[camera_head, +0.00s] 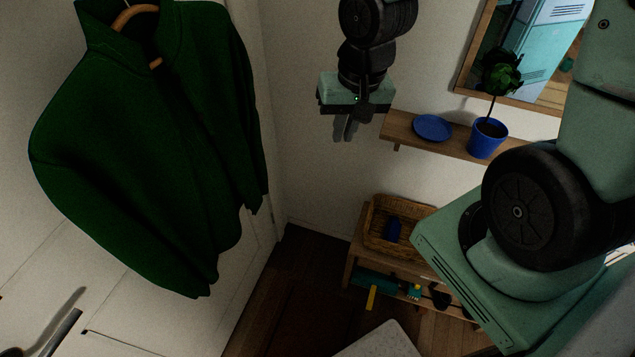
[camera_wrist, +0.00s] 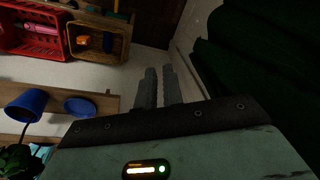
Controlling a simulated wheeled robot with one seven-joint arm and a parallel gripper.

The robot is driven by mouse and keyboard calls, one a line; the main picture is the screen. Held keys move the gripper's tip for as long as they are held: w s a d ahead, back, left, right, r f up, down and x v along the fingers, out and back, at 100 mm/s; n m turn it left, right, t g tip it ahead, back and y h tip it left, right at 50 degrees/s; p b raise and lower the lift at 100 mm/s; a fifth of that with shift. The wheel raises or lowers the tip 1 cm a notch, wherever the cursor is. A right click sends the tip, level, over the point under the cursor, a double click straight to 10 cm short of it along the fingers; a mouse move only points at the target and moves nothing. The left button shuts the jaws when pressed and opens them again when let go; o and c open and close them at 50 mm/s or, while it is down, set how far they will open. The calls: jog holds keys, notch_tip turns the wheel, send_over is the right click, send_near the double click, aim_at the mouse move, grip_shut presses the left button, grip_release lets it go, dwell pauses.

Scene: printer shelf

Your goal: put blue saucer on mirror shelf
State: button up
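The blue saucer (camera_head: 433,127) lies flat on the wooden mirror shelf (camera_head: 398,125), near its left end in the head view. In the wrist view the saucer (camera_wrist: 80,106) shows on the shelf (camera_wrist: 111,103), left of my fingers. My gripper (camera_head: 345,132) points down, left of the shelf end and apart from the saucer. In the wrist view its two fingers (camera_wrist: 159,72) stand close together with a narrow gap and nothing between them.
A blue pot (camera_head: 486,140) with a plant stands right of the saucer, below a mirror (camera_head: 530,50). A wicker basket (camera_head: 376,215) sits on a low bench beneath. A green jacket (camera_head: 150,140) hangs at left. A red crate (camera_wrist: 60,40) shows in the wrist view.

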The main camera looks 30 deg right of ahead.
jog(key=s+a+r+n+g, duration=0.1)
jog(key=s+a+r+n, duration=0.5)
jog(key=s+a+n, duration=0.5)
jog(key=shift+s+a+r+n+g, duration=0.2)
jog(key=shift+s+a+n+g, duration=0.1)
jog(key=shift+s+a, duration=0.85)
jog(key=shift+s+d, duration=0.1)
notch_tip(320, 180, down, 11)
jog(key=b, duration=1.1)
jog(key=shift+r, duration=0.1)
jog(key=shift+d, duration=0.1)
